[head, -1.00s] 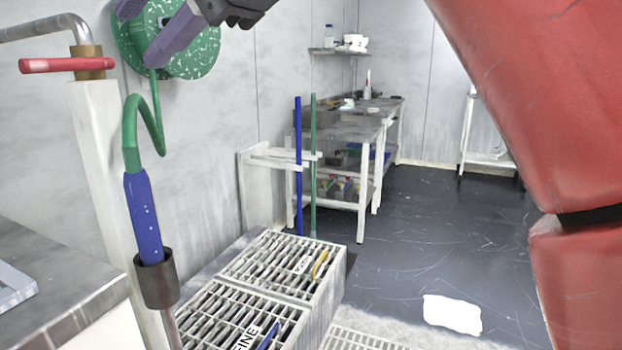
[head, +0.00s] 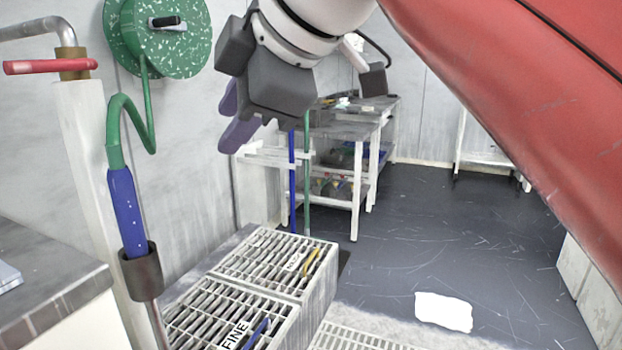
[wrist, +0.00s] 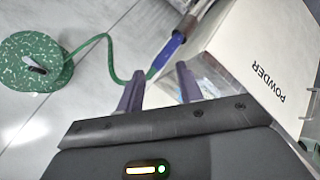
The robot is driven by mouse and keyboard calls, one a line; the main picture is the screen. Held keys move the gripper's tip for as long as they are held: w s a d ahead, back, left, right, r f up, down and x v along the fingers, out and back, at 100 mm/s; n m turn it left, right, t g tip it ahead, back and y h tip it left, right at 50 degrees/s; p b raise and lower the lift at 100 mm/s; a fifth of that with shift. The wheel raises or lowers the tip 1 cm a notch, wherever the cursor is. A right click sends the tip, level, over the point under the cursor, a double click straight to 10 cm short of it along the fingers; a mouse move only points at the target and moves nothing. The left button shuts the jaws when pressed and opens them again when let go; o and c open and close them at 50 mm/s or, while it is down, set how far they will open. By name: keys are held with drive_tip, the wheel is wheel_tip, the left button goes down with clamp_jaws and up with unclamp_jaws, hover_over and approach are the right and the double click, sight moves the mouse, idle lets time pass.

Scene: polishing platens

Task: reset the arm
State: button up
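My gripper (head: 227,130) hangs in the upper middle of the head view, with its purple fingers pointing left and down. It is in front of the wall, right of the green hose reel. In the wrist view the two purple fingers of my gripper (wrist: 159,82) stand apart with a clear gap and nothing held between them. My red arm link fills the upper right of the head view.
A green reel (head: 158,36) hangs on the wall; its hose ends in a blue handle (head: 126,212) seated in a dark holder. White slotted racks (head: 268,262) stand below. Work tables (head: 345,130) stand behind. A white POWDER unit (wrist: 262,55) shows in the wrist view.

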drive_tip(key=s+d+f+m+h, duration=0.2)
drive_tip(key=d+f+m, duration=0.5)
drive_tip(key=f, duration=0.5)
drive_tip(key=s+d+f+m+h, duration=0.2)
drive_tip(key=d+f+m, duration=0.6)
drive_tip(key=f, duration=0.4)
drive_tip(key=s+d+f+m+h, duration=0.3)
drive_tip(key=d+f+m, duration=0.4)
drive_tip(key=f, duration=0.5)
drive_tip(key=shift+d+f+g, duration=0.3)
drive_tip(key=shift+d, duration=0.25)
